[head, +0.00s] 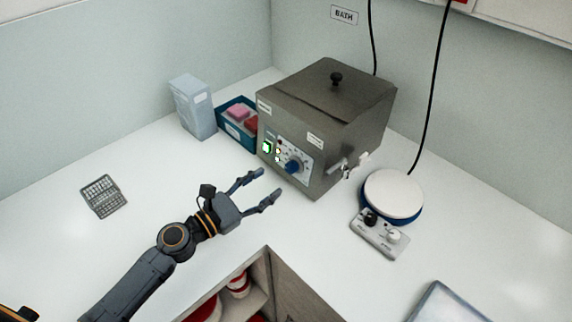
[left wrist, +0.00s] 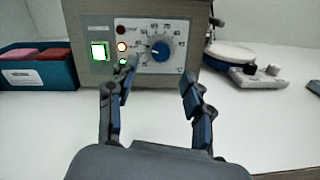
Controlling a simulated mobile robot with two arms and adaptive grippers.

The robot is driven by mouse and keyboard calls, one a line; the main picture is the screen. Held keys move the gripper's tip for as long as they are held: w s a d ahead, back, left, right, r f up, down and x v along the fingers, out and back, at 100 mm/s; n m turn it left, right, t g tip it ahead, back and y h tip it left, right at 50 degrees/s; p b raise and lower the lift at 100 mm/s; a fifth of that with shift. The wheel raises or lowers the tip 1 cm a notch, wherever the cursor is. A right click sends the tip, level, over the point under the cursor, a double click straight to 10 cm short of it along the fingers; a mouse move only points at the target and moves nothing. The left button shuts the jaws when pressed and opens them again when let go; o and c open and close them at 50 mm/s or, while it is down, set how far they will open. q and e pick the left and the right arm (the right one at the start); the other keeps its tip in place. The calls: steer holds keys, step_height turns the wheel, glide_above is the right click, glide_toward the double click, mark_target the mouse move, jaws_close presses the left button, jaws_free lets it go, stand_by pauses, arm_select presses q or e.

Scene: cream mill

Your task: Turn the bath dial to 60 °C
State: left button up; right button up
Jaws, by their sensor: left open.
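The bath (head: 333,110) is a grey metal box with a lidded top and a black knob, standing at the back of the white counter. Its blue dial (head: 293,167) is on the front panel, with a ring of numbers around it. In the left wrist view the dial (left wrist: 160,50) shows between and beyond my fingers; the number it points to is too small to read surely. My left gripper (head: 268,186) is open and empty, in front of the panel and apart from the dial. Its fingers also show in the left wrist view (left wrist: 157,75). My right gripper is not in view.
A lit green switch (head: 267,147) and small lamps sit left of the dial. A tap (head: 345,165) sticks out at the bath's right. A white-topped plate device (head: 393,194) stands right. A blue bin (head: 237,124) and a pale box (head: 191,105) stand left. The front-left counter holds a small rack (head: 103,196).

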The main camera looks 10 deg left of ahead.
mark_target(287, 170)
arm_select(q)
steer(key=p+x, duration=0.1)
steer(key=x, duration=0.5)
steer(key=shift+w+d, duration=0.35)
steer(key=shift+w, duration=0.2)
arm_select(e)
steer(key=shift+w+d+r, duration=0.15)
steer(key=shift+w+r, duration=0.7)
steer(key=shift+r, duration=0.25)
arm_select(q)
steer(key=shift+c, duration=1.1)
jaws_close()
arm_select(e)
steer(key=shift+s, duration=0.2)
